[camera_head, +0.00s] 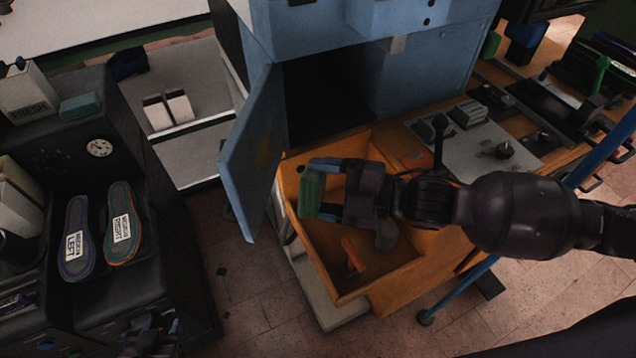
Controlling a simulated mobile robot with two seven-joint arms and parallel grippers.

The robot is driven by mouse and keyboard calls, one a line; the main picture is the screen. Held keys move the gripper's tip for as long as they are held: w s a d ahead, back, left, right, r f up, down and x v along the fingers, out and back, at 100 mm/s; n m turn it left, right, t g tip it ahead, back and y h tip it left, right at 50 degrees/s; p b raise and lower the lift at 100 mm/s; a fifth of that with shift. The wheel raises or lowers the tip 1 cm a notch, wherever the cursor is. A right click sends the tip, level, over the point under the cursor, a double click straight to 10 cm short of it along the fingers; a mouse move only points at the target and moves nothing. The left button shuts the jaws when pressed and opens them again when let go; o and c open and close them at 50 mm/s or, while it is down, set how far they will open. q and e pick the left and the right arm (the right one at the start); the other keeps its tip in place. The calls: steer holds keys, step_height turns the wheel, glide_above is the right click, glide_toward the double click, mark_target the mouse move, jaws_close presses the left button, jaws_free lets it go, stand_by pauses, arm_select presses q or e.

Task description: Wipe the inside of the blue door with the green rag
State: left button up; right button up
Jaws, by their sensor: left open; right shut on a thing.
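The blue door (249,150) of the blue cabinet stands open, swung out to the left. A faint brownish smudge shows on its inside face. My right gripper (326,190) comes in from the right and is shut on the green rag (311,194). It holds the rag above the open orange drawer, to the right of the door and apart from it. My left gripper (152,335) shows only partly, dark and low at the bottom edge, far from the door; its fingers are open and hard to make out.
The open orange drawer (401,279) holds an orange-handled tool (354,252). At left, a black bench carries two insoles (76,240) (123,225) and a teal block (80,106). A grey control panel (480,140) sits at right. A blue pole (600,147) slants behind my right arm.

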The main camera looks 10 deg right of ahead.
mark_target(257, 178)
steer(key=shift+a+r, duration=0.1)
steer(key=shift+s, duration=0.1)
steer(key=x, duration=0.2)
steer(key=b+x, duration=0.1)
steer(key=x, duration=0.2)
steer(key=shift+s+a+r, duration=0.1)
steer(key=shift+a+r, duration=0.1)
steer(key=shift+a, duration=0.2)
steer(key=shift+x, duration=1)
stand_by(0.8)
steer(key=shift+r, duration=0.15)
